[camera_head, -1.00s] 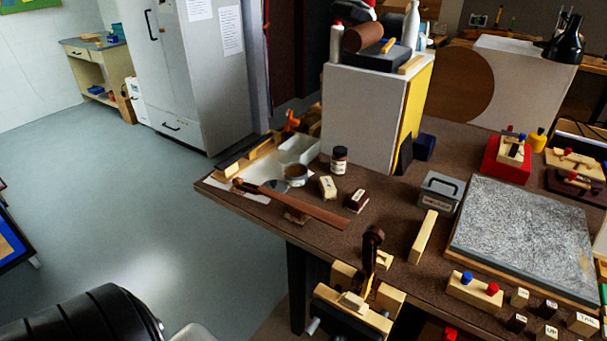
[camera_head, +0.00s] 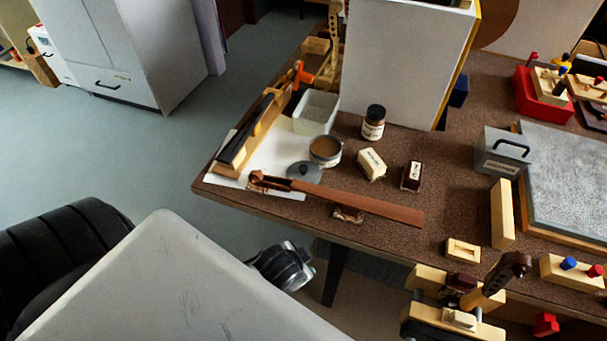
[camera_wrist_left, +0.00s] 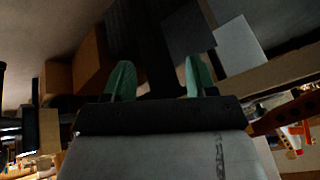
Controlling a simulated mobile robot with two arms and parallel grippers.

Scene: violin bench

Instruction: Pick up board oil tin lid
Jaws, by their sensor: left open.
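The board oil tin lid looks to be the round blue-grey lid with a small knob (camera_head: 304,171), lying on the bench near its left end. A round open tin with brown contents (camera_head: 325,150) stands just behind it. A brown violin neck (camera_head: 345,200) lies right in front of the lid and partly overlaps it in the picture. My left gripper (camera_wrist_left: 158,78) shows two green fingertips wide apart with nothing between them. In the head view my left arm reaches in low at the left, off the bench's front edge and below the lid. My right gripper is not in view.
A white tub (camera_head: 315,113), a dark jar (camera_head: 373,123), a cream block (camera_head: 372,164) and a dark labelled block (camera_head: 412,175) stand around the tin. A large grey box (camera_head: 400,70) rises behind. A vise (camera_head: 455,310) sits at the front edge.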

